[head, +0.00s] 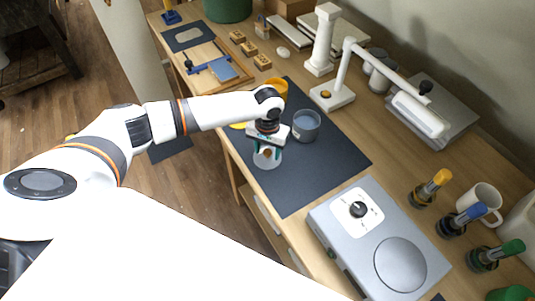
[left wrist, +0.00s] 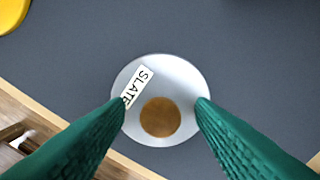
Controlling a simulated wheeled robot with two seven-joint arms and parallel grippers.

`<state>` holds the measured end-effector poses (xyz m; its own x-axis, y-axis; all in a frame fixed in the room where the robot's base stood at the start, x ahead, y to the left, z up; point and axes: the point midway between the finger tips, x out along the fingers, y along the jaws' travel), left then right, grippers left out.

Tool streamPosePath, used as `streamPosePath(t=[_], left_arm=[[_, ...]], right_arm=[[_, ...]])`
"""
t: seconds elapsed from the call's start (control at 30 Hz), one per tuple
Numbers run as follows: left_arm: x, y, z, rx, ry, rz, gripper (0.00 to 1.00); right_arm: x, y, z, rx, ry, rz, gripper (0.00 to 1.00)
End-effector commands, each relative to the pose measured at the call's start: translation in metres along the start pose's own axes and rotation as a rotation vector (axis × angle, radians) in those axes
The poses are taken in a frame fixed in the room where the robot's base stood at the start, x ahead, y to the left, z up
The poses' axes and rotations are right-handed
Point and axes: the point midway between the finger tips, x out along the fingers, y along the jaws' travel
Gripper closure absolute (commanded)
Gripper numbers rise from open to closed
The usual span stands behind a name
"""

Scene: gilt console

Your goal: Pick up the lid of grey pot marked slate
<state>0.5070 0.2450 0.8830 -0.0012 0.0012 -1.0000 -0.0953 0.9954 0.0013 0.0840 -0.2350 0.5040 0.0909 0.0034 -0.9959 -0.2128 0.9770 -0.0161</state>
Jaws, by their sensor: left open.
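A pale grey round lid (left wrist: 178,76) with a brown knob (left wrist: 160,117) and a white label reading SLATE lies on the dark mat. In the head view the lid (head: 267,163) is partly covered by my left gripper (head: 267,153). That gripper is open above the lid; in the left wrist view its green fingers (left wrist: 161,103) stand on either side of the knob, their tips overlapping the lid's edges. Contact cannot be told. A grey pot (head: 306,122) stands open beside the gripper, to its right. My right gripper is not in view.
A yellow pot (head: 277,87) stands farther back on the mat (head: 330,162). A yellow lid (left wrist: 12,14) lies near the mat's left edge. A grey device with a dial (head: 345,240) stands in front, and a white lamp (head: 340,88) stands behind. The mat's right part is clear.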

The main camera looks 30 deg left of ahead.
Motion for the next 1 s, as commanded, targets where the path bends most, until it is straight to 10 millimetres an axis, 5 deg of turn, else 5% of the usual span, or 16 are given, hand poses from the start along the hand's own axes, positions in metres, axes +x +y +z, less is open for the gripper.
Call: streamPosePath(t=[0.17, 0.47, 0.77, 1.0], left_arm=[[0.0, 0.0, 0.0, 0.0, -0.001, 0.0, 0.5], [0.0, 0.0, 0.0, 0.0, -0.001, 0.0, 0.98], [-0.004, 0.0, 0.001, 0.0, -0.002, -0.001, 0.98], [-0.045, 0.0, 0.002, 0.001, -0.006, -0.003, 0.98]], right_arm=[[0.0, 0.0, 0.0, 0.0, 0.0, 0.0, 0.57], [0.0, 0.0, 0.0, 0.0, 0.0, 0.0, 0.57], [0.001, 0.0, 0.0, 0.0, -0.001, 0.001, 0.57], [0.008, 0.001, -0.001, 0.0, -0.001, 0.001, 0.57]])
